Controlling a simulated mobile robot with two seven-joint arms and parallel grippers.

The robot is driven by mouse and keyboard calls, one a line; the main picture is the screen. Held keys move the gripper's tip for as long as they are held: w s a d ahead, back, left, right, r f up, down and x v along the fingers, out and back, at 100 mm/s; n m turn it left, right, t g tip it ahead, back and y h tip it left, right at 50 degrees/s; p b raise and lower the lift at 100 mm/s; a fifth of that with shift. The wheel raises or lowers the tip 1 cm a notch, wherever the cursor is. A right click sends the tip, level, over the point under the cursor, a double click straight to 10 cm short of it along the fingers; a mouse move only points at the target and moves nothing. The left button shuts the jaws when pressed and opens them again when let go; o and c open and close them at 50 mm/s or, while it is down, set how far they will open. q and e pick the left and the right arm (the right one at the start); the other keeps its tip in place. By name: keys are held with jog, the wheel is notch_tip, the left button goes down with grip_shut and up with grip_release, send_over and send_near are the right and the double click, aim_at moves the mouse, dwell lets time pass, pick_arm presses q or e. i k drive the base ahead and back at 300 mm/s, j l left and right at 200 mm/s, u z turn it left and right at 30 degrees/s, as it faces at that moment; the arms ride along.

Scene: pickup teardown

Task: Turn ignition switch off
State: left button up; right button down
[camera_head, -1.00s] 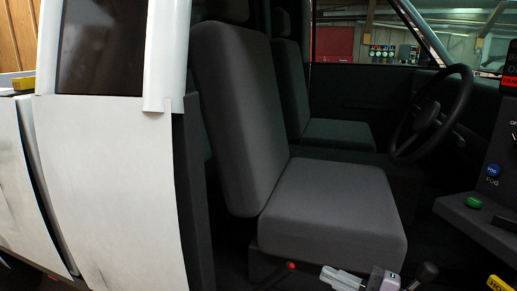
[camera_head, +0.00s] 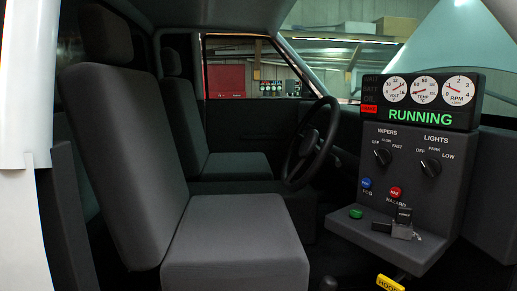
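The dashboard panel (camera_head: 450,205) stands at the right of the head view. Its screen (camera_head: 419,117) reads "RUNNING" in green. On the panel's lower ledge is a dark switch-like part with a grey base (camera_head: 402,224), with small lettering too small to read. A black block (camera_head: 381,226) and a green button (camera_head: 356,213) sit to its left. I cannot tell for sure which of these is the ignition switch. Neither of my grippers is in view.
A wipers knob (camera_head: 382,156), a lights knob (camera_head: 430,167), a blue fog button (camera_head: 366,183) and a red hazard button (camera_head: 395,192) are above the ledge. A yellow hood handle (camera_head: 390,283) is below. Grey seats (camera_head: 240,240) and a steering wheel (camera_head: 311,143) lie left.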

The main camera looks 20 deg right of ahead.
aim_at(397, 231)
jog(key=z, duration=1.1)
